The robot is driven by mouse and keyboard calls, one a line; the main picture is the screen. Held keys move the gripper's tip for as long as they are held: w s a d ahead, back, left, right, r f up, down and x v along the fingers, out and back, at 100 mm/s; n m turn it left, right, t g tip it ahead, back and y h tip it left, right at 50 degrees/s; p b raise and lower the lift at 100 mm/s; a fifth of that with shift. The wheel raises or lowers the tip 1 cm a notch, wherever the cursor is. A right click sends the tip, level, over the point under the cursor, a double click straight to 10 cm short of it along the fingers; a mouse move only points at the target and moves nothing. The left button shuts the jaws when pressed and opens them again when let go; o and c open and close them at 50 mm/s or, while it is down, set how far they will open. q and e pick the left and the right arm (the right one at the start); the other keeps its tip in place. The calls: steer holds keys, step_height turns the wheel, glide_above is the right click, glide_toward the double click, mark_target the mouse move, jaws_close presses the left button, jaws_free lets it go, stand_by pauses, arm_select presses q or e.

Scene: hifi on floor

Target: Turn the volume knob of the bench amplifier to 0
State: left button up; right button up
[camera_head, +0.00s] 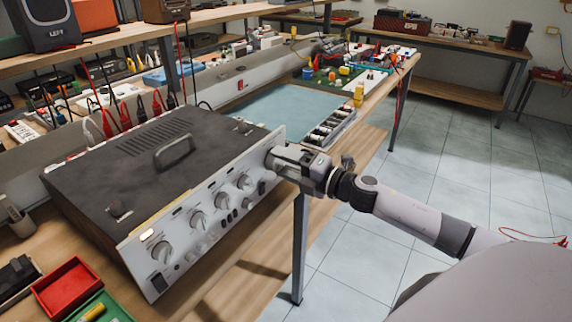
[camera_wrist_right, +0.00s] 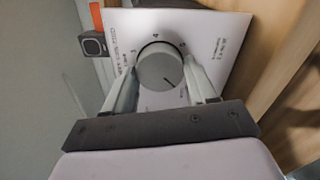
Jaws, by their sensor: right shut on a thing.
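The bench amplifier (camera_head: 150,168) is a dark box with a silver front panel and several knobs, standing on the wooden bench. My right gripper (camera_head: 276,160) is at the far right end of that panel. In the right wrist view, a round grey knob (camera_wrist_right: 159,66) sits on a pale panel with numbers around it, including a 4 above it. A thin dark mark on the knob's face points toward the lower right. The right gripper's fingers (camera_wrist_right: 160,80) are closed on the knob's two sides. In the head view the gripper hides this knob. My left gripper is not in view.
A red tray (camera_head: 68,287) and a green tray (camera_head: 100,308) lie at the lower left. A blue mat (camera_head: 285,112) lies on the bench beyond the amplifier. Coloured cables with clips (camera_head: 125,113) stand behind it. Tiled floor (camera_head: 450,180) is open to the right.

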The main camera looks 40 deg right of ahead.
stand_by(0.3)
steer(key=o, duration=1.1)
steer(key=shift+c, duration=0.2)
steer(key=b+v, duration=0.1)
steer(key=v, duration=0.6)
steer(key=shift+s, duration=0.1)
